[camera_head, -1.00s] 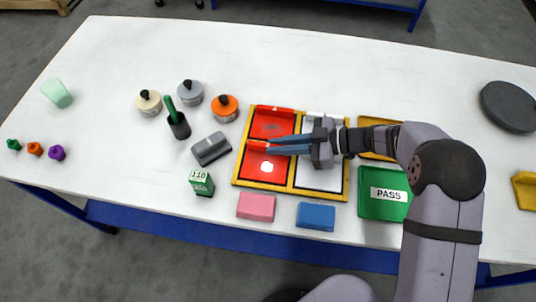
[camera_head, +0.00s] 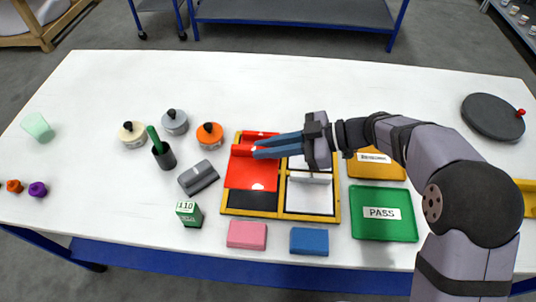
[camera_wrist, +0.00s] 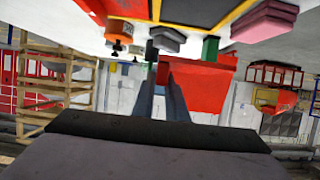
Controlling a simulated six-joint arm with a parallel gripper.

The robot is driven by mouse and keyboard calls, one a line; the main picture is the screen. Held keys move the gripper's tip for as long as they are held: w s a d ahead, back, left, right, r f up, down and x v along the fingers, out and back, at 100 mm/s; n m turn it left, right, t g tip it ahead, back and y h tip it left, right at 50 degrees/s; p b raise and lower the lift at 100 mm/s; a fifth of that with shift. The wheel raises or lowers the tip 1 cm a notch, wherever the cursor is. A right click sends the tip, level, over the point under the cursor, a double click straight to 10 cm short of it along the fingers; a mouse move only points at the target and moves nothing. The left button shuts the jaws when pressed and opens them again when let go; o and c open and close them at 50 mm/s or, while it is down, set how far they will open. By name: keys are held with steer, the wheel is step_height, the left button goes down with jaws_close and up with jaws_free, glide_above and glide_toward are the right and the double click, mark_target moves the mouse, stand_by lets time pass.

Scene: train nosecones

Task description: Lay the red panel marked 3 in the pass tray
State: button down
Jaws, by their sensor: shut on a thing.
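A red panel (camera_head: 252,176) hangs from my gripper (camera_head: 256,147), which is shut on its raised edge. It looks lifted above the left compartment of the yellow-edged rack (camera_head: 281,196), with bare black floor showing at the near end. In the wrist view the red panel (camera_wrist: 205,85) is beside my blue fingers (camera_wrist: 163,95). I cannot read a number on it. More red (camera_head: 257,135) shows behind it at the rack's far left, partly hidden. The green pass tray (camera_head: 384,237), labelled PASS, lies to the right of the rack and looks empty.
White panels (camera_head: 308,200) fill the rack's right compartment. An orange-yellow tray (camera_head: 396,172) lies behind the pass tray, under my arm. A pink block (camera_head: 247,235) and a blue block (camera_head: 309,241) stand in front. A grey block (camera_head: 198,178) and green box (camera_head: 190,214) are left.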

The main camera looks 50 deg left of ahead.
steer(key=shift+w+r, duration=0.25)
steer(key=shift+r, duration=0.05)
steer(key=w+d+r+m+t+y+p, duration=0.1)
steer(key=w+d+r+m+t+p, duration=0.1)
steer(key=w+d+p, duration=0.3)
steer(key=w+d+r+m+t+y+p, duration=0.1)
steer(key=w+d+r+m+p, duration=0.2)
steer(key=w, duration=0.4)
steer(key=w+d+f+m+t+h+p, duration=0.1)
steer(key=w+d+f+m+t+p, duration=0.1)
steer(key=d+m+t+p, duration=0.3)
steer(key=w+d+f+m+t+h+p, duration=0.1)
steer(key=w+d+f+m+t+p, duration=0.2)
steer(key=d, duration=1.6)
steer(key=shift+f+m+t+p, duration=0.35)
steer(key=shift+m+t+p, duration=1.05)
steer(key=shift+m+t, duration=1.9)
steer(key=shift+n+t, duration=0.8)
